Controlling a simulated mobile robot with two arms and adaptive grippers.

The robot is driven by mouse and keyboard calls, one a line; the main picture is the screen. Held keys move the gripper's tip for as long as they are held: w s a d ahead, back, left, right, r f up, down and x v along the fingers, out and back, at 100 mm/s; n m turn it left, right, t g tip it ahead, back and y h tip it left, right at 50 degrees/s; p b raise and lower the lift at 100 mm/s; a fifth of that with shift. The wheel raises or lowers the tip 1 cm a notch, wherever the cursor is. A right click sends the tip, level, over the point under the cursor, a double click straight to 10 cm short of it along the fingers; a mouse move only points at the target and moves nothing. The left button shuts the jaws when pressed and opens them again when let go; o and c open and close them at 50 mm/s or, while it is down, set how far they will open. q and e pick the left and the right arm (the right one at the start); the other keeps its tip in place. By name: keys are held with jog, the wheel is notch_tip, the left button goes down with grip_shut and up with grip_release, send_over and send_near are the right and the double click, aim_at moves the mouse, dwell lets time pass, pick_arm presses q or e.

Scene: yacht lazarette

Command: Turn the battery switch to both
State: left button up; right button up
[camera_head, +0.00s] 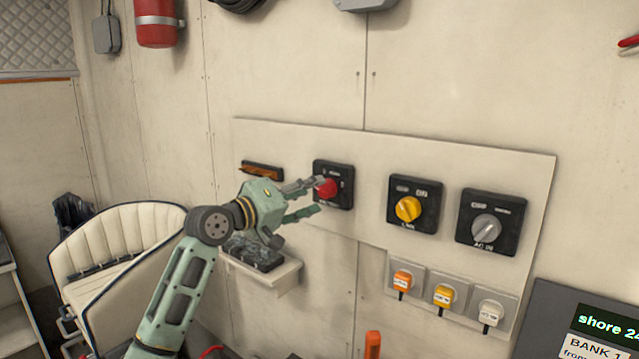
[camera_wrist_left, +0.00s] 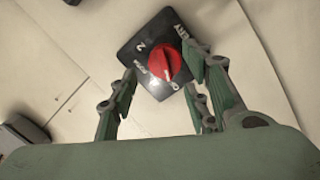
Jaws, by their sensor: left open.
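The switch with a red knob (camera_head: 327,187) on a black square plate (camera_head: 344,172) is mounted on the white panel. It also shows in the left wrist view, where the red knob (camera_wrist_left: 160,63) sits on the plate (camera_wrist_left: 139,46) among white markings, among them a "2"; the others are hard to read. My left gripper (camera_head: 312,197) is open in front of this switch. In the left wrist view its fingers (camera_wrist_left: 163,85) lie on either side of the knob's lower part; whether they touch it I cannot tell. My right gripper is out of view.
To the right are a yellow-knob switch (camera_head: 408,209) and a grey-knob switch (camera_head: 486,228). Several plugs (camera_head: 443,295) sit below them. A small shelf (camera_head: 284,277) holds a dark device (camera_head: 262,256) under my left gripper. A cream seat (camera_head: 115,245) stands at the left.

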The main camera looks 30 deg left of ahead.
aim_at(321, 189)
pick_arm(q)
jog(key=x, duration=0.2)
jog(key=shift+w+d+p, duration=0.15)
jog(key=shift+w+p, duration=0.2)
jog(key=shift+p, duration=0.05)
jog(key=shift+w+d, duration=0.1)
jog(key=shift+w, duration=0.2)
jog(key=shift+f, duration=0.1)
jog(key=c, duration=1)
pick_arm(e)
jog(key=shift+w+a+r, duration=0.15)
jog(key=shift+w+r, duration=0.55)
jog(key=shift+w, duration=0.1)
